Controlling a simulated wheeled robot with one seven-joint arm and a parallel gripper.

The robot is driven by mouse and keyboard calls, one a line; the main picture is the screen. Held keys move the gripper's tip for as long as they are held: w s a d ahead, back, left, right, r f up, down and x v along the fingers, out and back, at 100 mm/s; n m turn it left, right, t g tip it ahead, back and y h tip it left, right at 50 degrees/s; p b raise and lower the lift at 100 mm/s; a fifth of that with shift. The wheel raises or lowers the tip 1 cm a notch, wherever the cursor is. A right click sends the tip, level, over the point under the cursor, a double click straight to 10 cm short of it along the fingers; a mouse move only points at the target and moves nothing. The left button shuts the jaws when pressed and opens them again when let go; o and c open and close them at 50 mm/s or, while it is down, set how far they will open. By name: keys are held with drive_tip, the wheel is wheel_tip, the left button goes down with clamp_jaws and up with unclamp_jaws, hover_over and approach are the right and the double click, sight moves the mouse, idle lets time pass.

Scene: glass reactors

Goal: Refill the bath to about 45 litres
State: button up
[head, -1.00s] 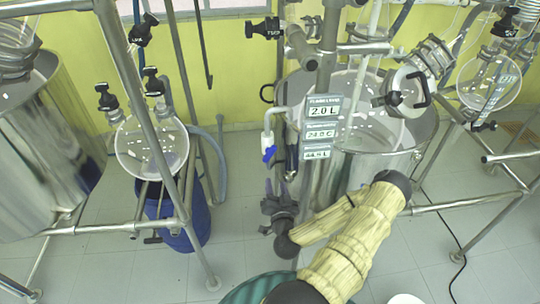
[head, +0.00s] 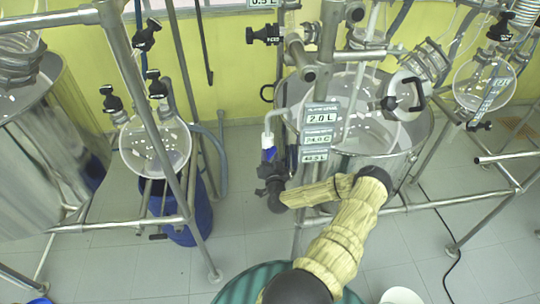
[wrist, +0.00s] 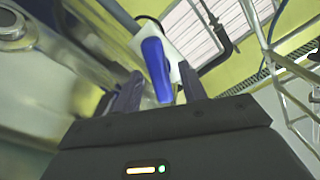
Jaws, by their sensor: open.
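The bath is a steel tub (head: 420,140) around a glass vessel in the head view. A white tap with a blue lever (head: 268,154) stands at the tub's left side. My gripper (head: 268,165) is at the lever. In the wrist view the blue lever (wrist: 157,68) stands between the two open fingers of my gripper (wrist: 158,90); I cannot tell whether either finger touches it. A post carries a display stack: the top panel (head: 322,118) reads 2.0 L, the middle (head: 318,138) about 24.0 C. The bottom panel (head: 314,156) seems to read 42.3 L, in small digits.
A round glass flask (head: 155,150) hangs in a steel frame at left, above a blue drum (head: 188,222). A large steel tank (head: 45,150) stands far left. Frame posts and rails surround the bath. A white round object (head: 400,296) is at the bottom edge.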

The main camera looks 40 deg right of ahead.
drive_tip(key=shift+w, duration=0.1)
drive_tip(key=c, duration=0.9)
drive_tip(key=shift+o, duration=0.2)
drive_tip(key=shift+f+b, duration=0.1)
drive_tip(key=shift+b, duration=0.3)
drive_tip(key=m+b, duration=0.5)
drive_tip(key=shift+d+f+m, duration=0.1)
drive_tip(key=shift+f+m, duration=0.1)
drive_tip(key=shift+m, duration=0.1)
drive_tip(key=m+b, duration=0.2)
drive_tip(key=m, duration=0.1)
drive_tip(key=shift+b, duration=0.3)
drive_tip(key=shift+r+m+b, duration=0.1)
drive_tip(key=shift+m+b, duration=0.8)
drive_tip(key=shift+m, duration=0.8)
